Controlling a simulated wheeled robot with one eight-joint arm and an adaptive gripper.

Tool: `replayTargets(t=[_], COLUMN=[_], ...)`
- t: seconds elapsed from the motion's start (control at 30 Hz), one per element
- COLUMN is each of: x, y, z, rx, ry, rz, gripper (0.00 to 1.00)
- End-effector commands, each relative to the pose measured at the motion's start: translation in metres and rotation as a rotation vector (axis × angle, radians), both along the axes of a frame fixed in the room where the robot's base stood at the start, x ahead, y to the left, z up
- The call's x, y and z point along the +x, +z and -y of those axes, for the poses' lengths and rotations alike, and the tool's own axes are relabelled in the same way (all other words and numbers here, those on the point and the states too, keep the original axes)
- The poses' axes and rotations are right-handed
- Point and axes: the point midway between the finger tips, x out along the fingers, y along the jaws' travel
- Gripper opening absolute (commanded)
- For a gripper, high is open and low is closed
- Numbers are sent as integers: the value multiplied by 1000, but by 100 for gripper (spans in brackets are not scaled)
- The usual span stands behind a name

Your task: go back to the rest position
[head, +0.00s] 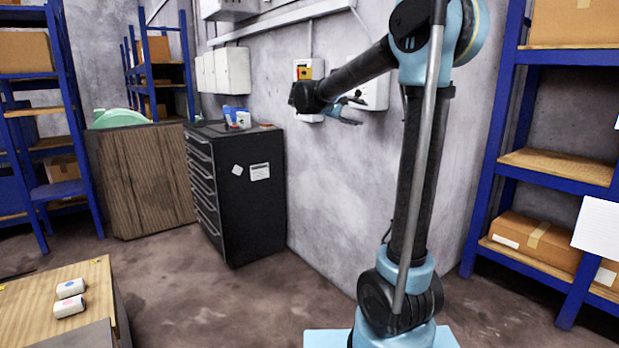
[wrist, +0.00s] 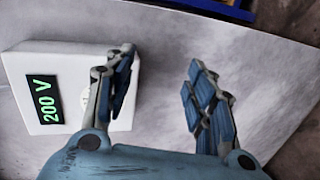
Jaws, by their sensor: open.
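My gripper (head: 347,111) is raised in front of the grey wall in the head view, with my arm reaching left from its column. In the wrist view my gripper (wrist: 160,95) is open, its two blue fingers wide apart and nothing between them. A white wall box (wrist: 75,90) with a green "200 V" display (wrist: 44,99) is at the left of the wrist view. The left finger overlaps the box's edge and partly hides a round part on its face; I cannot tell whether they touch. In the head view the white box (head: 374,92) is just behind the gripper.
A black drawer cabinet (head: 250,190) stands below left. Blue shelves (head: 489,150) stand at the right. A wooden table (head: 95,290) is at the front left. Open floor lies between.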

Motion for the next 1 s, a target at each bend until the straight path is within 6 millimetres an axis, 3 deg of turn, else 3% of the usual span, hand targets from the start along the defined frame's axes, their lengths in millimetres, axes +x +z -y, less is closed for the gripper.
replayTargets(t=[0.03,0.2,0.47,0.73,1.0], x=[-18,-73,-162,-252,-334], y=[-11,-50,-117,-189,-262], z=[15,47,76,80,62], rx=[41,192,424,673,927], ry=[-16,-59,-123,-186,-242], rz=[-18,-74,-144,-196,-225], gripper=[50,50,50,50,50])
